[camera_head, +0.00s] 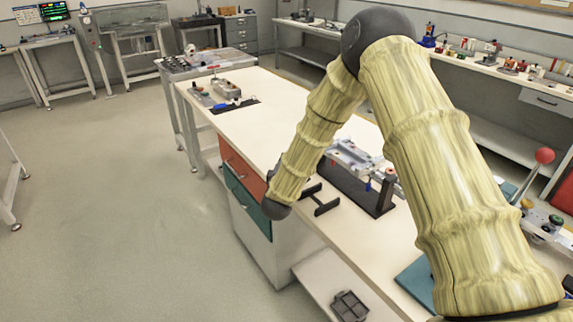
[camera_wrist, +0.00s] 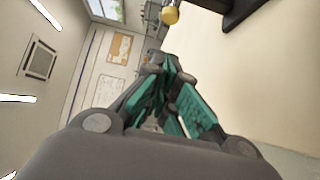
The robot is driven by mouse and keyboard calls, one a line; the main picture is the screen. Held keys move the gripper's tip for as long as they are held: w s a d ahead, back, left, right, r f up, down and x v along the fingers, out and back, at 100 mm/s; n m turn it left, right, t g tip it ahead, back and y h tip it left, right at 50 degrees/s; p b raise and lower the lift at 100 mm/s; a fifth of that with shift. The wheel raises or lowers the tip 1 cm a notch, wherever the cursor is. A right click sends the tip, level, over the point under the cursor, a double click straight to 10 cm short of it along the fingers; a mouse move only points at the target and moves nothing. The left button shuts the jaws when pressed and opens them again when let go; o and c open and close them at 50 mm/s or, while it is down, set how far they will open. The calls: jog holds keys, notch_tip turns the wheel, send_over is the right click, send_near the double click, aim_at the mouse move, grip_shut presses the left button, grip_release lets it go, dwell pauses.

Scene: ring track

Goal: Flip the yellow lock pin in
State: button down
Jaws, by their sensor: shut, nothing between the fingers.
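The yellow lock pin shows as a round yellow knob (camera_wrist: 170,14) at the top of the wrist view. It sits beside a dark fixture (camera_wrist: 238,12), which is cut off by the frame edge. My gripper (camera_wrist: 163,65), with teal finger pads, is shut with nothing between its fingertips. Its tips point toward the knob's side of the picture, with a visible gap between them and the knob. In the head view I cannot make out the yellow pin, and my arm hides much of the area around my gripper.
A long pale workbench (camera_head: 262,110) runs under my arm. On it stand a black stand (camera_head: 362,190) with a silver device (camera_head: 352,157) and a black H-shaped piece (camera_head: 323,200). A red-knobbed lever (camera_head: 544,156) is at the right. The floor (camera_head: 130,190) at left is clear.

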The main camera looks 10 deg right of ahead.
jog(key=w+d+p, duration=0.1)
jog(key=w+d, duration=0.3)
jog(key=d, duration=0.1)
jog(key=shift+w, duration=0.35)
jog(key=shift+w+d+f, duration=0.1)
jog(key=shift+d+f, duration=0.1)
jog(key=shift+w+d+r, duration=0.1)
jog(key=shift+w+d, duration=0.05)
jog(key=shift+d, duration=0.3)
jog(key=shift+w+d+r, duration=0.1)
jog(key=shift+w+d, duration=0.05)
jog(key=shift+d, duration=0.25)
dwell(0.4)
